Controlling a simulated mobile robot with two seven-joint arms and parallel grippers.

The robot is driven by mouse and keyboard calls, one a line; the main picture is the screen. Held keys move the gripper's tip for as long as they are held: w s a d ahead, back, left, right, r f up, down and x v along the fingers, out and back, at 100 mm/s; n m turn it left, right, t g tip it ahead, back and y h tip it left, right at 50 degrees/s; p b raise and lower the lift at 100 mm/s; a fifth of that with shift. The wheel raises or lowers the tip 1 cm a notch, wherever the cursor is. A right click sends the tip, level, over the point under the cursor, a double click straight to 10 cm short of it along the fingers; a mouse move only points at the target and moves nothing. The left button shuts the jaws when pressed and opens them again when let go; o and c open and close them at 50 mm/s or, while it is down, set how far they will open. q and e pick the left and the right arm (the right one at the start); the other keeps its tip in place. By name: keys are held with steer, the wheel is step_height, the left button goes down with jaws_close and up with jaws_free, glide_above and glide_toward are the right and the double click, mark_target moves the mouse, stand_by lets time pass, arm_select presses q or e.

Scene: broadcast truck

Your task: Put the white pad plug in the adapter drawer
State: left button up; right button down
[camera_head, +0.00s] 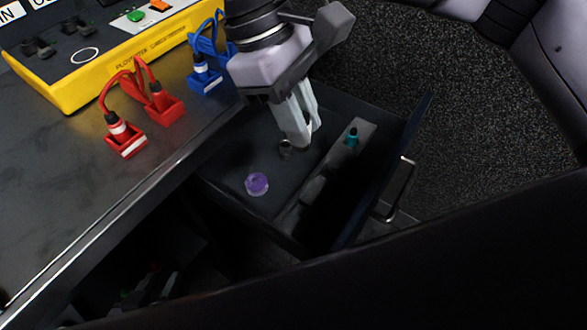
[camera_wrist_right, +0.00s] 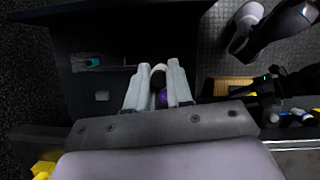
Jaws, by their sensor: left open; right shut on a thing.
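My right gripper (camera_head: 300,140) reaches down into the open drawer (camera_head: 232,165). It is shut on a small plug with a pale end and a dark body, taken as the white pad plug (camera_wrist_right: 158,70), between its fingertips in the right wrist view. In the head view the fingers mostly hide the plug. The fingertips are low over the drawer floor; I cannot tell whether the plug touches it. A purple knob-like piece (camera_head: 257,184) lies nearby on the drawer floor. My left gripper is not in view.
A teal piece (camera_head: 352,138) sits in the narrow compartment along the drawer's front side, near the handle (camera_head: 401,190). A yellow tester box (camera_head: 105,55), red plugs (camera_head: 127,140) and blue plugs (camera_head: 205,79) stand on the dark counter (camera_head: 50,180) beside the drawer.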

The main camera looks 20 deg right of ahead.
step_height(320, 180, down, 16)
steer(key=b, duration=0.4)
steer(key=shift+s+r, duration=0.1)
steer(key=shift+r, duration=0.15)
step_height(320, 180, down, 4)
steer(key=shift+r+b, duration=0.2)
steer(key=shift+b, duration=0.25)
arm_select(q)
steer(key=shift+m+t+h, duration=0.5)
steer(key=shift+h, duration=0.2)
steer(key=d, duration=0.1)
steer(key=w+d+r, duration=0.1)
steer(key=d, duration=0.1)
steer(key=shift+w+d+r, duration=0.2)
steer(key=shift+r, duration=0.1)
arm_select(e)
steer(key=shift+f, duration=0.1)
steer(key=shift+f, duration=0.15)
steer(key=c, duration=1)
jaws_free()
arm_select(q)
steer(key=shift+d+f, duration=0.2)
